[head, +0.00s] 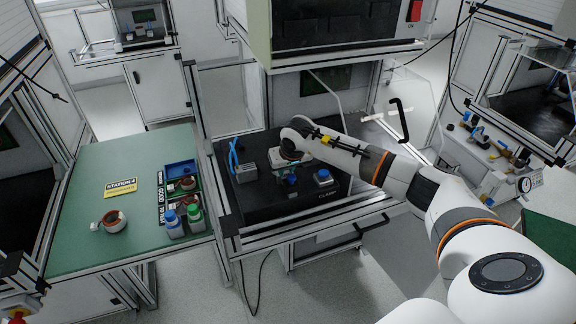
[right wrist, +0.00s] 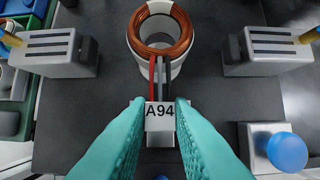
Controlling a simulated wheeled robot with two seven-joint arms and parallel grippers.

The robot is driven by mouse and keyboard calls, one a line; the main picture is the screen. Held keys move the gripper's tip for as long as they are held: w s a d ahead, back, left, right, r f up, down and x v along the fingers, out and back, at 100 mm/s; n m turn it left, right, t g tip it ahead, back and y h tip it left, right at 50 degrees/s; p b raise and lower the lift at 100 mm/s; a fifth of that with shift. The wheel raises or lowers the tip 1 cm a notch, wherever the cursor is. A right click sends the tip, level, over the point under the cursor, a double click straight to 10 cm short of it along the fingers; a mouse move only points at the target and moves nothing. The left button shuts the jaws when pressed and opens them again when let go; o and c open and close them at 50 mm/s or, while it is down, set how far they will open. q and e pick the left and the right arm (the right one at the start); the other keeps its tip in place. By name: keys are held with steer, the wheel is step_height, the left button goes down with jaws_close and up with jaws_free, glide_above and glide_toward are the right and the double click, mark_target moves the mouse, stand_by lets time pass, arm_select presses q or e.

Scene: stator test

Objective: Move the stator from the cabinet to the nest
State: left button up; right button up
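The stator, a white ring with a copper winding (right wrist: 160,35), stands on the dark deck in the right wrist view. Red and dark leads run from it to a white tag marked A94 (right wrist: 160,117). My right gripper (right wrist: 160,112) has its teal fingertips flush against both sides of this tag. In the head view the right gripper (head: 289,156) is low over the black deck (head: 340,195), mostly hidden by its own wrist. I cannot tell the held stator apart there. No part is clearly recognisable as the nest. My left gripper is not in view.
Grey slotted blocks stand left (right wrist: 58,52) and right (right wrist: 266,52) of the stator. A blue button (right wrist: 287,152) is near. On the green table (head: 85,180) are another stator (head: 115,221), a blue bin (head: 180,168) and bottles. The cabinet housing (head: 345,28) overhangs the deck.

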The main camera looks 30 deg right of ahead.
steer(key=shift+s+a+f, duration=0.25)
steer(key=shift+s+f, duration=0.15)
steer(key=shift+f, duration=0.1)
steer(key=shift+o, duration=0.8)
steer(key=b+v, duration=0.1)
steer(key=v, duration=0.2)
steer(key=b+v, duration=0.1)
steer(key=v, duration=0.7)
steer(key=shift+w+d+r+b, duration=0.15)
steer(key=shift+w+b, duration=0.2)
steer(key=shift+b, duration=0.05)
steer(key=shift+s+r, duration=0.1)
steer(key=shift+r, duration=0.5)
steer(key=shift+s+r, duration=0.15)
steer(key=shift+r, duration=0.05)
